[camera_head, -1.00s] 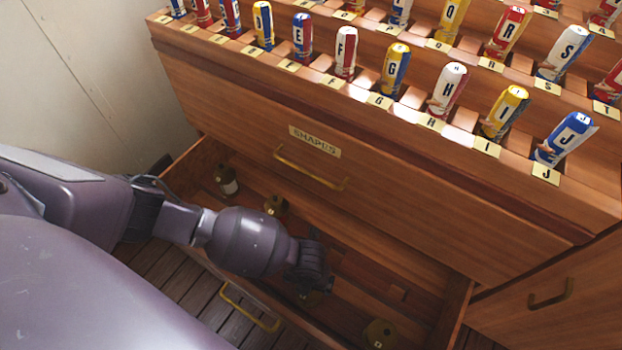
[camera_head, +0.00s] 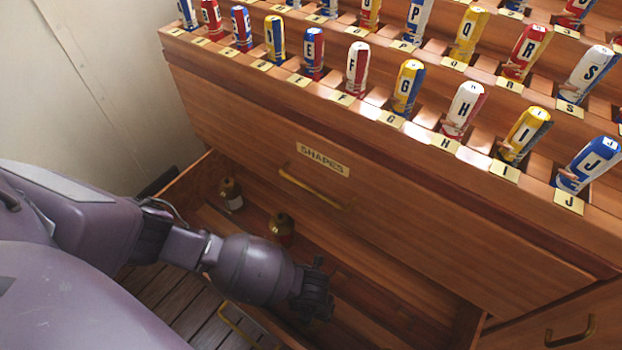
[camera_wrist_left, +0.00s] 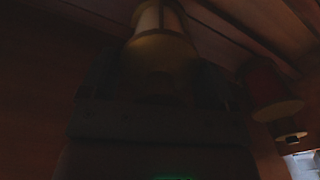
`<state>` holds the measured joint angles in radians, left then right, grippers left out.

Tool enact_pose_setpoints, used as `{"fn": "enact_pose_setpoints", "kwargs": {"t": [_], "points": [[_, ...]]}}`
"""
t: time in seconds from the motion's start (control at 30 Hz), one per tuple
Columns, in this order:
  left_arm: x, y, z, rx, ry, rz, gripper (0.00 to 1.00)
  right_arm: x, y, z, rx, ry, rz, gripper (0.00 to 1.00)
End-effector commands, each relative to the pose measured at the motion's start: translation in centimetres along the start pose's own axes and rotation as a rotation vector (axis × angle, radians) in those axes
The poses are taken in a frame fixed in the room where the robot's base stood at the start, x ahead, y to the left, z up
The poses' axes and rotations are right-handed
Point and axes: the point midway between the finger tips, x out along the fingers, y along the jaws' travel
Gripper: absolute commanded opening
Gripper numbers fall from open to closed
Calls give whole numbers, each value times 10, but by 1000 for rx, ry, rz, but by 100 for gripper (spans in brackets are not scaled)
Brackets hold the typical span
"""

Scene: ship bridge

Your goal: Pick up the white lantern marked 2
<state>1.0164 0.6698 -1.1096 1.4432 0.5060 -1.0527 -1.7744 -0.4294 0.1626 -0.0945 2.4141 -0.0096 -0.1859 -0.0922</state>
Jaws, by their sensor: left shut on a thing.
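My left gripper (camera_head: 312,300) reaches down into the open drawer; its fingertips and what they hold are hidden behind my wrist in the head view. In the dark left wrist view, the gripper (camera_wrist_left: 160,85) is shut on a lantern (camera_wrist_left: 160,48) with a brass base and a pale, whitish body. No number on it can be read. A red lantern (camera_wrist_left: 268,88) is to its right in that view, apart from the fingers. My right gripper is not in view.
The open wooden drawer (camera_head: 375,290) also holds a pale lantern (camera_head: 230,196) at the left and a red lantern (camera_head: 281,230). Above is the shut drawer labelled SHAPES (camera_head: 322,158), with a brass handle. Lettered rolls (camera_head: 464,108) stand in stepped rows on top.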

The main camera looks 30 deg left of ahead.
Motion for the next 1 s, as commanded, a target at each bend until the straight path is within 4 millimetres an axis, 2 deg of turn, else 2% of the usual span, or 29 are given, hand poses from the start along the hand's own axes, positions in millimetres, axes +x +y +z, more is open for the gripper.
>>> {"fn": "enact_pose_setpoints", "kwargs": {"t": [0.03,0.07,0.3,0.47,0.57,0.8,1.0], "points": [[0,0,-1,0,1,0,26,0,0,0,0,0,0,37],[0,0,-1,0,2,0,22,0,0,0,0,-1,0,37],[-1,0,0,0,1,-1,22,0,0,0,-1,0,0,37],[-14,-1,2,1,-4,-2,22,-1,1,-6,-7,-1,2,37],[-32,-1,4,1,-9,-3,22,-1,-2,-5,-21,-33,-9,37],[-95,-2,8,1,-19,-6,22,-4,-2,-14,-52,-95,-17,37],[-143,-2,6,2,-16,-6,22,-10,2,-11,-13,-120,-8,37]]}}
